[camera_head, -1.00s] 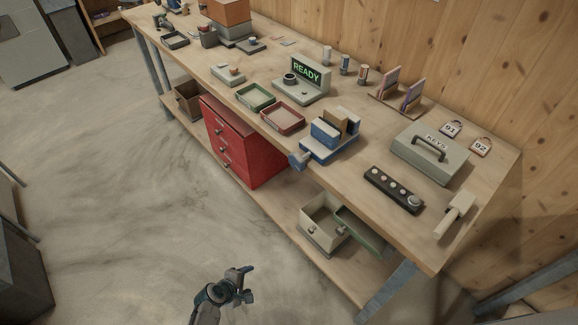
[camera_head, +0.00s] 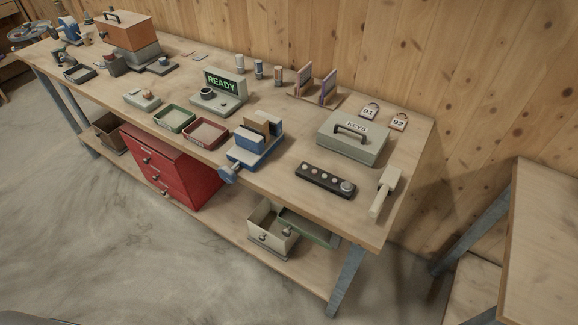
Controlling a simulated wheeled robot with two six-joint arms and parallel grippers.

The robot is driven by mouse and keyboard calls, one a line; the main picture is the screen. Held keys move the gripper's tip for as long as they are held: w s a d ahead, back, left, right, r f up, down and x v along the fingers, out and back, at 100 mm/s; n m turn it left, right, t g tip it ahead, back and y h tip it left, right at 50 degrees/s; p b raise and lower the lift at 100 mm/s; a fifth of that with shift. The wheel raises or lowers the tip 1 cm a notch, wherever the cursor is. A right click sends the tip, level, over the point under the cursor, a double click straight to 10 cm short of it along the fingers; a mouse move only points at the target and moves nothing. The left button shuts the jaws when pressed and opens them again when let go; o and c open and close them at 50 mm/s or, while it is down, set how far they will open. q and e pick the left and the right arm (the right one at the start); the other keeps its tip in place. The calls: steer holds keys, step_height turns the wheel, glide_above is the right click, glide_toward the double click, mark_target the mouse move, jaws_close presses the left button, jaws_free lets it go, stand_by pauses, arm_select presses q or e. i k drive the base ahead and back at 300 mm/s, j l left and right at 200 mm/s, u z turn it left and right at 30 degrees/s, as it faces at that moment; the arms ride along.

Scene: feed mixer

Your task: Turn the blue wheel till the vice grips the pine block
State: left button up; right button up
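The blue vice (camera_head: 253,153) stands at the front edge of the workbench. Its blue wheel (camera_head: 229,174) juts out over the edge toward the floor. The pine block (camera_head: 257,126) sits upright between the blue jaws; whether the jaws touch it is too small to tell. Neither of my grippers is in view, and nothing of mine is at the wheel.
On the bench (camera_head: 290,187) a red tray (camera_head: 205,133) and green tray (camera_head: 174,119) lie left of the vice. A black button strip (camera_head: 325,180) and a keys box (camera_head: 352,137) are to its right. A red drawer cabinet (camera_head: 170,167) stands below. Floor in front is clear.

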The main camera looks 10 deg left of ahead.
mark_target(226, 172)
steer(key=i+j+z, duration=0.1)
steer(key=j+z, duration=0.2)
steer(key=z, duration=0.15)
steer(key=j+z, duration=0.7)
steer(key=z, duration=0.15)
steer(key=j+z, duration=0.45)
steer(key=k+j+z, duration=0.15)
steer(key=z, duration=0.25)
